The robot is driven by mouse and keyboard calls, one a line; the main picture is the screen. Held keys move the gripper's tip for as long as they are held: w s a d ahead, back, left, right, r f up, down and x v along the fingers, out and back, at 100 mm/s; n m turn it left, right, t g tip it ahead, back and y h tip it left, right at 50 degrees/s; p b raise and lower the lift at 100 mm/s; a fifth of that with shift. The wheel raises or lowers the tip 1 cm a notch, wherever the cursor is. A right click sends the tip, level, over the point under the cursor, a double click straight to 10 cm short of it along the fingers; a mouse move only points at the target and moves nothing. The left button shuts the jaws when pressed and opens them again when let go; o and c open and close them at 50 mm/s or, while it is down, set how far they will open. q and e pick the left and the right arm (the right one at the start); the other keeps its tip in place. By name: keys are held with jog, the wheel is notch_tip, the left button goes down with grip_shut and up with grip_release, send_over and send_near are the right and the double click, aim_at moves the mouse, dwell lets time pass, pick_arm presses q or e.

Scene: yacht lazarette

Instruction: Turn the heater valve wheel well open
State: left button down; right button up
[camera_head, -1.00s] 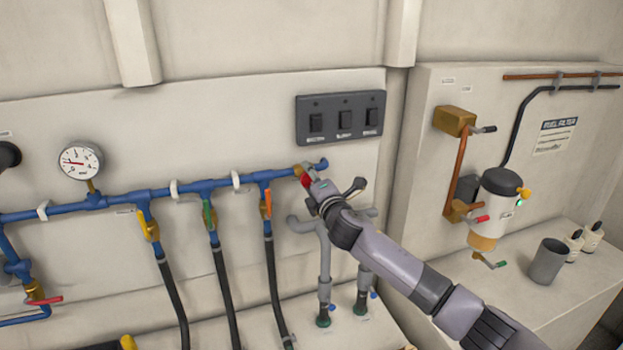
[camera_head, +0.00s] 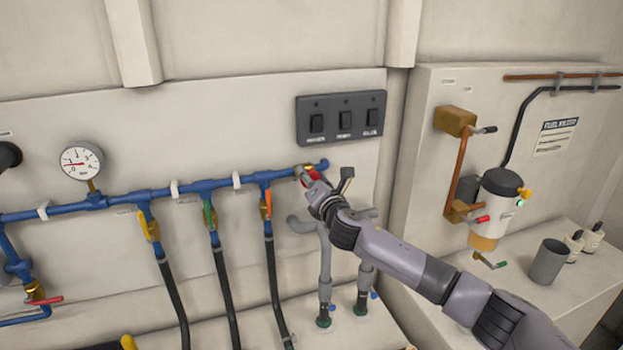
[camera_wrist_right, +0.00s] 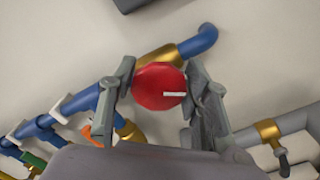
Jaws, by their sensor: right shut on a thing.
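The heater valve wheel is a red round handwheel (camera_wrist_right: 158,87) with a white mark pointing right in the right wrist view. It sits on a brass valve body at the right end of the blue pipe (camera_head: 220,185). In the head view a sliver of the red wheel (camera_head: 309,175) shows at my fingertips. My right gripper (camera_wrist_right: 159,90) has one finger on each side of the wheel and is shut on it. It also shows in the head view (camera_head: 316,180). My left gripper is not in view.
Three hoses with yellow, green and orange levers (camera_head: 266,202) hang left of the wheel. A black switch panel (camera_head: 341,117) is on the wall above. A fuel filter (camera_head: 497,205) is at right.

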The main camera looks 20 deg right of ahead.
jog(key=shift+f, duration=0.1)
jog(key=o, duration=1.2)
jog(key=shift+c, duration=0.2)
jog(key=s, duration=1.2)
jog(key=shift+d, duration=0.2)
